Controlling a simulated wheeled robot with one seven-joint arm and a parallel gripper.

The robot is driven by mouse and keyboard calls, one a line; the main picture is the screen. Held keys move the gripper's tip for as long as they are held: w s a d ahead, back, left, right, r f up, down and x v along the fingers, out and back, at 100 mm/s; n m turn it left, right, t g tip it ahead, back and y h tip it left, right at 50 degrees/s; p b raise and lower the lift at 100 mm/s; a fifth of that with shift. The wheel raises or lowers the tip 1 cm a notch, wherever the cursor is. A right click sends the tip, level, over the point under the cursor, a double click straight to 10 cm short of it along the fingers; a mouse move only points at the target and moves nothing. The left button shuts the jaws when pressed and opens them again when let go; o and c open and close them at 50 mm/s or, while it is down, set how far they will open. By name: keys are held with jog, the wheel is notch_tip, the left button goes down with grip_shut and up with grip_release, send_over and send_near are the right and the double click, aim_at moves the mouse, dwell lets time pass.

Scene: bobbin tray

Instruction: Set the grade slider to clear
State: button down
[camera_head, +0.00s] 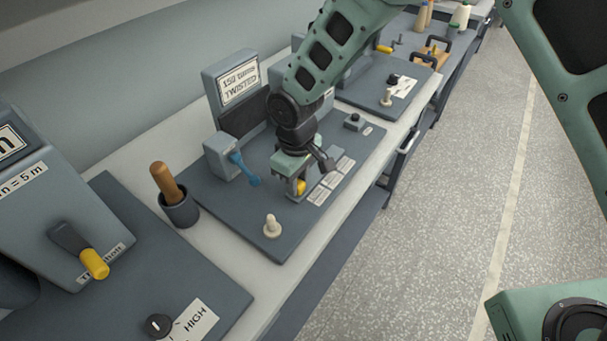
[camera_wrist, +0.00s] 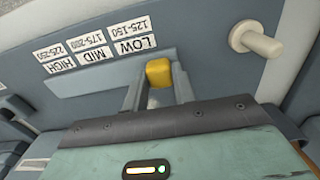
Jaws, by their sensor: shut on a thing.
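A yellow knob (camera_head: 300,187) stands at the panel (camera_head: 232,212) of the middle station, beside a row of white labels (camera_head: 331,180). My gripper (camera_head: 297,190) reaches down from above and is shut on this knob. In the wrist view the yellow knob (camera_wrist: 159,72) sits between the two grey fingers of my gripper (camera_wrist: 158,90). It lies nearest the LOW 125-150 label (camera_wrist: 135,36); MID and HIGH labels run to the left. I read no "clear" marking. The fingers hide the knob's base and any slot.
A display sign (camera_head: 240,82) reads "150 turns TWISTED". A blue lever (camera_head: 245,168) and a cream peg (camera_head: 271,226) stand close to my gripper. A dark cup (camera_head: 180,208) holds a wooden-handled tool. The left station has a yellow-handled lever (camera_head: 94,264) and a dark dial (camera_head: 158,325).

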jog(key=shift+s+a, duration=0.3)
jog(key=shift+s, duration=0.1)
jog(key=c, duration=1.1)
grip_release()
notch_tip(320, 180, up, 18)
jog(key=b, duration=0.3)
jog(key=shift+f, duration=0.25)
jog(key=s+d+m, duration=0.1)
jog(key=s+d, duration=0.3)
jog(key=s, duration=0.3)
jog(key=s+d+f, duration=0.1)
jog(key=s+d, duration=0.4)
jog(key=s, duration=0.2)
jog(key=s+d+f+m, duration=0.1)
jog(key=s+d, duration=0.4)
jog(key=s, duration=0.2)
jog(key=shift+s+d+m+y, duration=0.1)
jog(key=shift+s+m+y, duration=0.2)
jog(key=shift+s, duration=0.05)
